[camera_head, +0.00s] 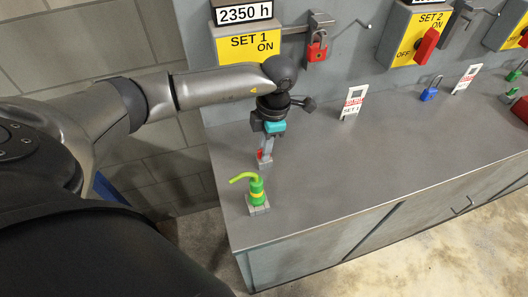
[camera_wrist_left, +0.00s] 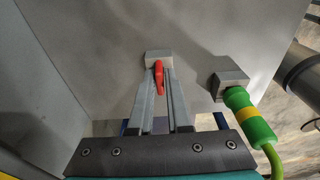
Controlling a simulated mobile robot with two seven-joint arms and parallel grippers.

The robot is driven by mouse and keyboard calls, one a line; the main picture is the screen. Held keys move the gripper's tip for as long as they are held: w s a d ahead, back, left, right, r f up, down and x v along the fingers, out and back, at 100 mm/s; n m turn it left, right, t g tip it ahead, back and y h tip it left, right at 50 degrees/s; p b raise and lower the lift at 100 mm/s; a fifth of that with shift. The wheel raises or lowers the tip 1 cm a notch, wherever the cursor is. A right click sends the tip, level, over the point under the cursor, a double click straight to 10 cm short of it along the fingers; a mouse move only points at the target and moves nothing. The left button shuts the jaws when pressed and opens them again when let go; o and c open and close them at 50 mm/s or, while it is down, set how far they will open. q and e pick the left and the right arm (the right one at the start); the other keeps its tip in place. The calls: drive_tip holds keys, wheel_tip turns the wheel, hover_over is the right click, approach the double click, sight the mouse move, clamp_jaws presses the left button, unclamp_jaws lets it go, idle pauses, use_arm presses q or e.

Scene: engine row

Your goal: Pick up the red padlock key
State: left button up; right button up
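The red padlock key (camera_wrist_left: 159,75) stands upright in a small grey block (camera_wrist_left: 158,55) on the bench top. In the head view, a bit of the red key (camera_head: 261,155) shows beside my left fingers. My left gripper (camera_head: 265,152) points down at the key, near the left end of the bench. In the left wrist view, its two fingers (camera_wrist_left: 161,86) lie on either side of the red key with little space between them. I cannot tell whether they press on it. My right gripper is not in view.
A green and yellow bottle-like thing with a curved spout (camera_head: 257,190) stands on a block close in front of my left gripper. A white tag (camera_head: 353,102) and a blue padlock (camera_head: 430,89) stand farther right. The middle bench is clear.

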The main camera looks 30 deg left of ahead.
use_arm(q)
clamp_jaws()
drive_tip(key=shift+r, duration=0.1)
wheel_tip(320, 180, up, 20)
drive_tip(key=p, duration=0.1)
drive_tip(key=shift+p, duration=0.3)
idle(0.8)
